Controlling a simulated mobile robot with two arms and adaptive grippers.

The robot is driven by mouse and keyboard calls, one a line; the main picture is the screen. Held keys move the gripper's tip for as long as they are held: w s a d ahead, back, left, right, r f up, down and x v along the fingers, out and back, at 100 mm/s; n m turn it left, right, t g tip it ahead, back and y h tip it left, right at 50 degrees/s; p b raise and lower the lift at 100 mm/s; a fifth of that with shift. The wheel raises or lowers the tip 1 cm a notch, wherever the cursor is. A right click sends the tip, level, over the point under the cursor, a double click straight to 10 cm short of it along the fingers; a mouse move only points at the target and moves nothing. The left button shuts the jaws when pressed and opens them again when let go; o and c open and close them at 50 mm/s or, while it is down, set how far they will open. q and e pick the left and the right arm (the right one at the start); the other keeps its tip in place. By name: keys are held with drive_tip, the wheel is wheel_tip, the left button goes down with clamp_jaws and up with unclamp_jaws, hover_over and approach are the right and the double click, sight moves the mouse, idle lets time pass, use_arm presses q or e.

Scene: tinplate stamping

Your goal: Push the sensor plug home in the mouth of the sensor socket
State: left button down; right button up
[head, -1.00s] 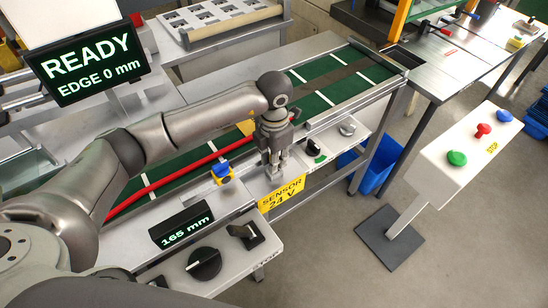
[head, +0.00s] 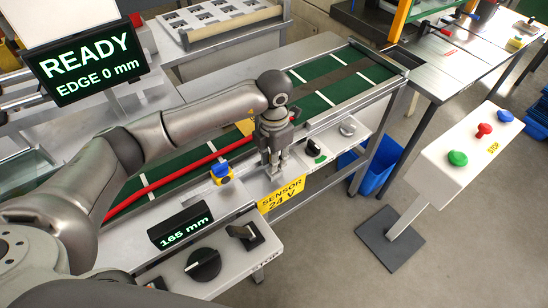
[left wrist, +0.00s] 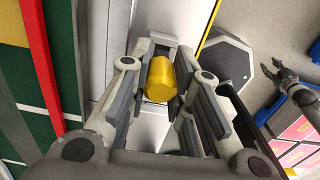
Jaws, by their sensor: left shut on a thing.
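My left gripper (head: 273,172) points down over the front ledge of the conveyor, just behind the yellow "SENSOR 24 V" sign (head: 282,196). In the left wrist view its fingers (left wrist: 165,82) are shut on a yellow cylindrical piece, which I take for the sensor plug (left wrist: 161,80). In the head view the plug is hidden by the fingers. I cannot make out the mouth of the sensor socket, nor whether the plug touches it. My right gripper (left wrist: 275,72) shows small at the right of the left wrist view, with its fingers apart and nothing between them.
A blue and yellow block (head: 221,173) stands left of the left gripper by the red rail (head: 160,183). A "165 mm" display (head: 181,226) and a black knob (head: 203,265) are nearer. A black switch (head: 313,147) and a grey knob (head: 347,129) lie to the right.

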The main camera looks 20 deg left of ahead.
use_arm(q)
drive_tip(key=shift+f+b, duration=1)
drive_tip(key=shift+f, duration=0.15)
drive_tip(key=shift+r, duration=0.3)
idle(0.3)
drive_tip(key=shift+b, duration=0.35)
idle(0.9)
idle(0.6)
drive_tip(key=shift+f+b, duration=0.4)
drive_tip(key=shift+b, duration=0.25)
drive_tip(key=c, duration=1.2)
unclamp_jaws()
drive_tip(key=shift+r, duration=0.1)
drive_tip(key=shift+c, duration=0.2)
